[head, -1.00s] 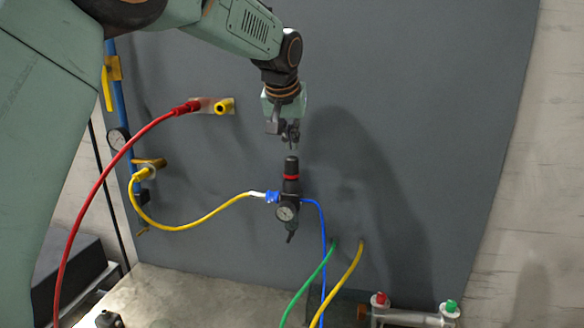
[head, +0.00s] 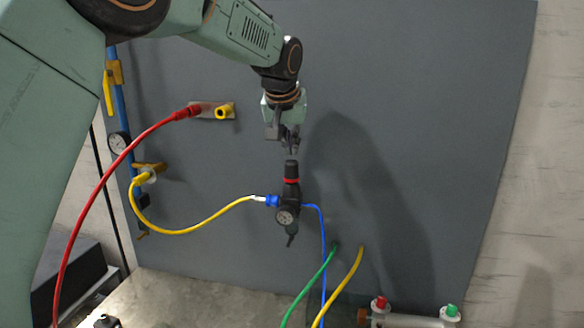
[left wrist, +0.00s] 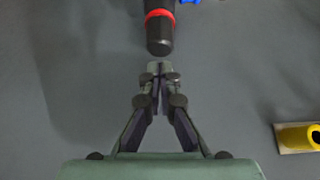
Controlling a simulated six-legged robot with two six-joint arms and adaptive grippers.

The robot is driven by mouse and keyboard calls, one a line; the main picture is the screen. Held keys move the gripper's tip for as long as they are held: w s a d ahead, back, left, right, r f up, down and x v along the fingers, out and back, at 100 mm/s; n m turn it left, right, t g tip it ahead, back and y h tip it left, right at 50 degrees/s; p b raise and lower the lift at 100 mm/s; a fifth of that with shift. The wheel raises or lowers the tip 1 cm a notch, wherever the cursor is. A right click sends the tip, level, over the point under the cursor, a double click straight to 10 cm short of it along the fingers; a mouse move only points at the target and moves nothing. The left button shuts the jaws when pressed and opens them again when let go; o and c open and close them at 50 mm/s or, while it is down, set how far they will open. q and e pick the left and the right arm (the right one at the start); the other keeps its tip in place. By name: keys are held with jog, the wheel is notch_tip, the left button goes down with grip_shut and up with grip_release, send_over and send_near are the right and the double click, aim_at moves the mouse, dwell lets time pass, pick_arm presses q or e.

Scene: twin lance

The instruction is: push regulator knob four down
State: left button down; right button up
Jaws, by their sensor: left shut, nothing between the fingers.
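The regulator (head: 288,197) is a black upright body on the grey panel, with a round gauge on its front. Its black knob (head: 291,169) is on top, with a red ring under it. In the left wrist view the knob (left wrist: 160,38) shows at the top centre, with the red ring beyond it. My left gripper (head: 291,148) is shut and empty, pointing down just above the knob's top. In the left wrist view its closed fingertips (left wrist: 160,68) are close to the knob's end; I cannot tell whether they touch. My right gripper is not in view.
A yellow hose (head: 200,227) with a blue fitting and a blue hose (head: 322,240) join the regulator. A red hose (head: 95,195) arcs on the left. A yellow socket (head: 223,112) sits upper left of the gripper. The panel right of the regulator is clear.

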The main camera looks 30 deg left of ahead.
pick_arm(q)
jog(key=shift+s+r, duration=0.1)
jog(key=shift+s, duration=0.15)
jog(key=shift+w+f, duration=0.2)
jog(key=shift+w, duration=0.2)
jog(key=shift+s, duration=0.1)
jog(key=shift+s+f, duration=0.1)
jog(key=shift+s, duration=0.15)
jog(key=shift+w+f+b, duration=0.3)
jog(key=shift+f+b, duration=0.1)
jog(key=shift+f, duration=0.15)
